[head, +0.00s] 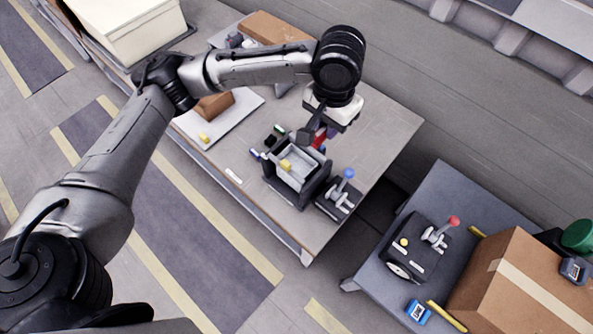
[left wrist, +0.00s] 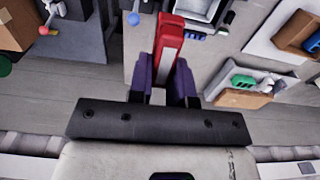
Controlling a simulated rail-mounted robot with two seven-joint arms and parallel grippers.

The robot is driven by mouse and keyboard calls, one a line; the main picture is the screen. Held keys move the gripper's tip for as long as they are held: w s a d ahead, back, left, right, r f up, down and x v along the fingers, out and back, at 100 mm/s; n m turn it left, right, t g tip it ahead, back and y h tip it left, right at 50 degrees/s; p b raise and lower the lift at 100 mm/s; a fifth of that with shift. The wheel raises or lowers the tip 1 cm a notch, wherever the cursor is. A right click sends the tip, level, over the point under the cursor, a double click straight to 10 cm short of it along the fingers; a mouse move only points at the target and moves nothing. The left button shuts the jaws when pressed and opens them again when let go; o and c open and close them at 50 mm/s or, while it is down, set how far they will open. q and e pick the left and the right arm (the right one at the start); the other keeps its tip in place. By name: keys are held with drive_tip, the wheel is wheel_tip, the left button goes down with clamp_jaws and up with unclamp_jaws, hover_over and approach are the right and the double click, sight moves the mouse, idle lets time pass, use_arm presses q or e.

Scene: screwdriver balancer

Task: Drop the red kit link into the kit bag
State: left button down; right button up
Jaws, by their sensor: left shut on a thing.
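My left gripper (head: 316,138) is above the table, beside the back right corner of an open-topped grey container. The left wrist view shows its purple fingers (left wrist: 163,85) shut on the red kit link (left wrist: 171,45), which has a pale strip and sticks out past the fingertips. In the head view only a little of the red link (head: 320,138) shows beside the dark gripper. The open grey container, which I take for the kit bag (head: 300,182), stands on the table with a yellow piece inside. Its rim shows at the top of the left wrist view (left wrist: 203,24). My right gripper is in neither view.
A black device with a blue-knobbed lever (head: 346,176) stands right of the container. Small green, black and blue pieces (head: 269,141) lie to its left. A white board (head: 220,120) is further left. A lower table holds a red-knobbed device (head: 420,245) and a cardboard box (head: 525,290).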

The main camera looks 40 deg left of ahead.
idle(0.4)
use_arm(q)
drive_tip(key=shift+s+f, duration=0.15)
drive_tip(key=shift+f, duration=0.1)
drive_tip(key=s+a+f+n+p, duration=0.1)
drive_tip(key=s+a+f+p, duration=0.15)
drive_tip(key=f, duration=0.35)
drive_tip(key=s+a+f+n+p, duration=0.1)
drive_tip(key=a+f+n+p, duration=0.15)
drive_tip(key=f, duration=0.35)
drive_tip(key=w+a+f+m, duration=0.3)
drive_tip(key=w+a+f, duration=0.3)
drive_tip(key=w+a, duration=0.1)
drive_tip(key=shift+w+a+p, duration=0.3)
drive_tip(key=shift+w+a, duration=0.05)
drive_tip(key=shift+w, duration=0.5)
